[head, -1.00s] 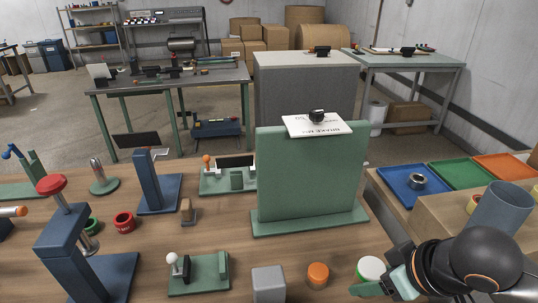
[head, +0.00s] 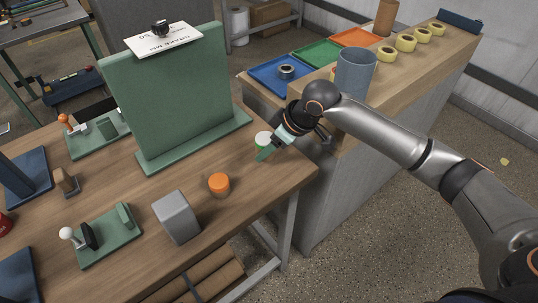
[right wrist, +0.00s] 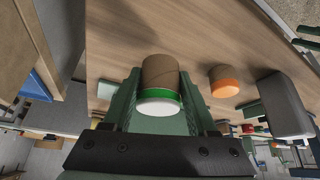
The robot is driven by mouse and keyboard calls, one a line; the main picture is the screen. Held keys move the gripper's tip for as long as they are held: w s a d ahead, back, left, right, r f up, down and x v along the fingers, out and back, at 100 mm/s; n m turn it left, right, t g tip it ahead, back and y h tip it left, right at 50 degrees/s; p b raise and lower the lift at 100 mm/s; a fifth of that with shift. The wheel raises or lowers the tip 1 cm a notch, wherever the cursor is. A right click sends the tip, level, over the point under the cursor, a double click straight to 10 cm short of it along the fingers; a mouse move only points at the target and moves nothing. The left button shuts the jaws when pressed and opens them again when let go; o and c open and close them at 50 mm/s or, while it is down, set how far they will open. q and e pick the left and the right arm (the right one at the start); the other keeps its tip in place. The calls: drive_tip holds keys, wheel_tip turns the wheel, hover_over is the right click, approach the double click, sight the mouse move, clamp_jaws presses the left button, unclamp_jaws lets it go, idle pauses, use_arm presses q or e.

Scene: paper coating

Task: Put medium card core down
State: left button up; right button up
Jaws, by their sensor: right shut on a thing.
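The card core (right wrist: 160,76) is a brown cardboard tube with a green band and a white end. My right gripper (right wrist: 160,98) is shut on it, with one finger on each side. In the head view, the core's white and green end (head: 264,138) shows beside my right gripper (head: 272,148), over the right end of the wooden table (head: 290,172). The fingers hide part of it there. I cannot tell whether the core touches the tabletop. My left gripper is not in view.
An orange-capped piece (head: 219,184) and a grey block (head: 177,216) stand nearby on the table. A green upright board (head: 180,95) stands behind. A side counter with a grey-blue cylinder (head: 355,74) and a blue tray (head: 262,79) is at right.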

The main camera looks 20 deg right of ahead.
sight(269, 164)
drive_tip(key=shift+w+d+f, duration=0.15)
drive_tip(key=shift+w+f, duration=0.2)
drive_tip(key=shift+f, duration=0.1)
drive_tip(key=shift+w+f, duration=0.1)
drive_tip(key=shift+f, duration=1.55)
drive_tip(key=shift+f, duration=0.1)
drive_tip(key=o, duration=1.3)
drive_tip(key=shift+d, duration=0.1)
drive_tip(key=shift+d+r, duration=0.1)
drive_tip(key=shift+r, duration=0.3)
drive_tip(key=v, duration=1.1)
drive_tip(key=shift+r+p, duration=0.15)
drive_tip(key=shift+p, duration=0.25)
